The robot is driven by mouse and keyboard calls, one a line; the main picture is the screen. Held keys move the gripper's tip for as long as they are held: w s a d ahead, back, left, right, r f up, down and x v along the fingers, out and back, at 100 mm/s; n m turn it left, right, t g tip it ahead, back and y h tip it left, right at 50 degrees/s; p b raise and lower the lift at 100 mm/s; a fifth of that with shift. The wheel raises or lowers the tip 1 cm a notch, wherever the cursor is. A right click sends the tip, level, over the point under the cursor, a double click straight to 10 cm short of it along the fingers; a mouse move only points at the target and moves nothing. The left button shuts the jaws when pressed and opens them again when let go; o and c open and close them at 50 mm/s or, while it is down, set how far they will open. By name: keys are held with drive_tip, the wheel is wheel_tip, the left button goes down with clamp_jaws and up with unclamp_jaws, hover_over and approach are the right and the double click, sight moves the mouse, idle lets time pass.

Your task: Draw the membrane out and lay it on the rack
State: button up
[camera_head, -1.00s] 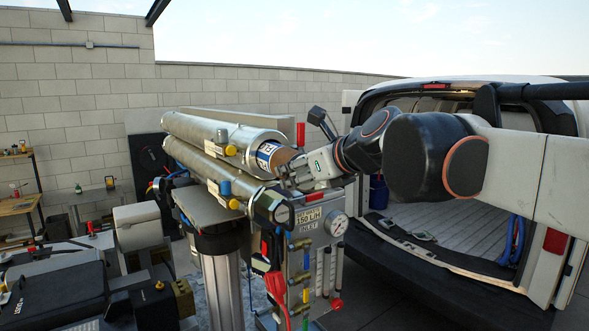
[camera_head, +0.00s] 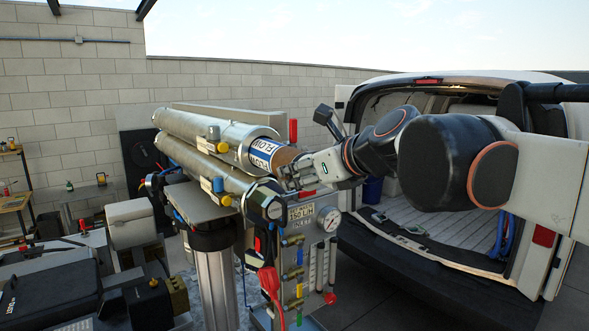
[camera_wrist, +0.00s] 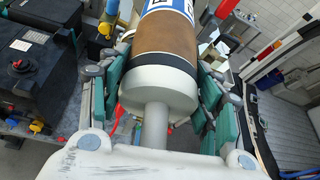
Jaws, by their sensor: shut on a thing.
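The membrane (camera_head: 284,158) is a brown cylinder with a blue and white FLOW label, sticking part way out of the open end of the upper silver tube (camera_head: 205,131). Its inner end is hidden inside that tube. In the wrist view the membrane (camera_wrist: 166,45) shows a black ring and a pale end cap with a stub. My gripper (camera_head: 297,174) is shut on its outer end, and the green finger pads (camera_wrist: 160,95) lie on both sides of the cap. I cannot make out the rack for the membrane.
A lower silver tube (camera_head: 215,178) with a dark end cap lies just below. A panel with a gauge (camera_head: 330,221) and flow meters stands under my gripper. An open van (camera_head: 450,215) is at the right, a black case (camera_head: 45,285) at the lower left.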

drive_tip(key=s+d+p, duration=0.2)
drive_tip(key=s+d, duration=0.4)
drive_tip(key=s, duration=0.2)
drive_tip(key=shift+s, duration=0.4)
idle(1.8)
idle(0.3)
